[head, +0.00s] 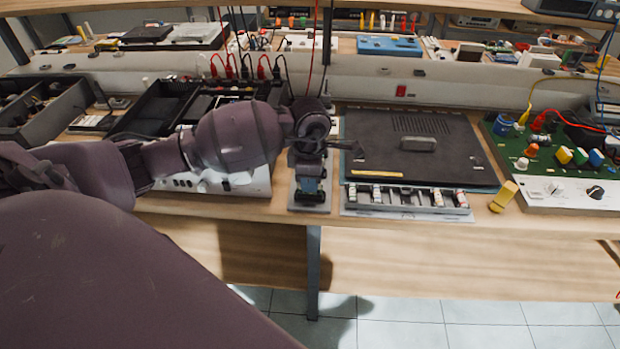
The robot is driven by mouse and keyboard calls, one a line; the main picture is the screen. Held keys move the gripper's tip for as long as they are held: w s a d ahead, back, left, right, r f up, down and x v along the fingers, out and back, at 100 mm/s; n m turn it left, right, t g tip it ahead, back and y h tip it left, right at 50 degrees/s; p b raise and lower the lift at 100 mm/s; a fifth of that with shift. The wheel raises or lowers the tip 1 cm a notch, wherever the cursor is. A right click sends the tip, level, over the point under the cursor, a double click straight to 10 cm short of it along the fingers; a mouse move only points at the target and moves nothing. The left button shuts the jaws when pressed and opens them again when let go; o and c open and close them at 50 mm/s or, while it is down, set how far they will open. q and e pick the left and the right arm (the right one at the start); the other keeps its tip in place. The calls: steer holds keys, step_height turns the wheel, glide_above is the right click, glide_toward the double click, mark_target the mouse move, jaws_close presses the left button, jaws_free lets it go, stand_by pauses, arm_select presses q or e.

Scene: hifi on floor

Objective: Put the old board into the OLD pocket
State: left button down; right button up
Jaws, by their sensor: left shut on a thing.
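My left arm reaches in from the left, and its gripper (308,172) points down over a small grey tray (325,207) near the bench's front edge. The gripper is shut on a small board (308,186), of which a blue-green part shows below the fingers. The board is just above or in the tray; I cannot tell whether it touches. The gripper hides most of the tray, and I cannot read any pocket label. My right gripper is not in view.
Right of the gripper are a dark flat panel (440,145) and a rack of small parts (405,199). A yellow block (503,196) and a green circuit panel (515,148) stand further right. An open black hifi case (158,108) is behind my left arm. Cables hang behind the gripper.

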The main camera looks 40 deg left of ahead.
arm_select(q)
steer(key=c, duration=1)
jaws_free()
steer(key=shift+r, duration=0.2)
step_height(320, 180, up, 10)
steer(key=shift+r+p, duration=0.2)
steer(key=shift+p, duration=0.25)
